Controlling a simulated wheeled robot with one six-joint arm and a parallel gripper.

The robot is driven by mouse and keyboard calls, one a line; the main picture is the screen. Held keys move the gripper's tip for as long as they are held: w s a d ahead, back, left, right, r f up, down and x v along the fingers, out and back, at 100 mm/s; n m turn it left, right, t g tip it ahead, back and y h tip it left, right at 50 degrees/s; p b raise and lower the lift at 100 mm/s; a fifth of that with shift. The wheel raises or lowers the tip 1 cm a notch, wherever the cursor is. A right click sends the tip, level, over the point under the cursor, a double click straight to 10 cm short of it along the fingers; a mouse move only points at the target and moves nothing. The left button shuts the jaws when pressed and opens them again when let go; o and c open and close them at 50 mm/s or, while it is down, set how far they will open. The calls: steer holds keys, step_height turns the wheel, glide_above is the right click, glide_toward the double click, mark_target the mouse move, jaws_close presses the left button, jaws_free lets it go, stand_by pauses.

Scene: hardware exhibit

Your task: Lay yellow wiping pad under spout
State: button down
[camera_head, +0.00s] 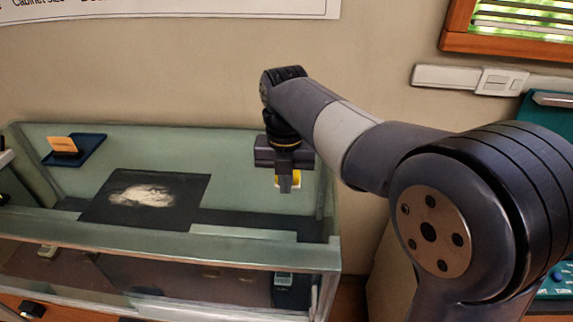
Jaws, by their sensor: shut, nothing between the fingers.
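My gripper (288,186) points down above the right end of the glass-topped case. Its fingers are together and hold nothing that I can make out. A small yellow patch (295,178) shows right at the fingers. I cannot tell whether it is the wiping pad behind them or a part of the gripper. An orange-yellow piece (63,144) leans on a dark blue tray (91,151) at the far left of the case. No spout can be clearly made out.
A black mat with a pale picture (185,202) lies in the middle of the case (200,255). A dark strip runs along its front. A dark device (283,290) stands inside at the lower right. A wall switch strip (447,77) is at the right.

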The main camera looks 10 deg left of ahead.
step_height(320, 180, down, 4)
steer(key=shift+r, duration=0.15)
steer(key=w, duration=0.1)
steer(key=p, duration=0.1)
steer(key=w, duration=0.1)
steer(key=shift+w+r, duration=0.25)
steer(key=shift+w, duration=0.1)
steer(key=shift+w+a+f+p, duration=0.1)
steer(key=shift+w+p, duration=0.25)
steer(key=shift+w, duration=0.3)
steer(key=shift+w+r+p, duration=0.2)
steer(key=shift+w+p, duration=0.6)
steer(key=shift+w, duration=0.05)
steer(key=shift+w+f, duration=0.2)
steer(key=shift+w, duration=0.15)
steer(key=shift+a, duration=0.1)
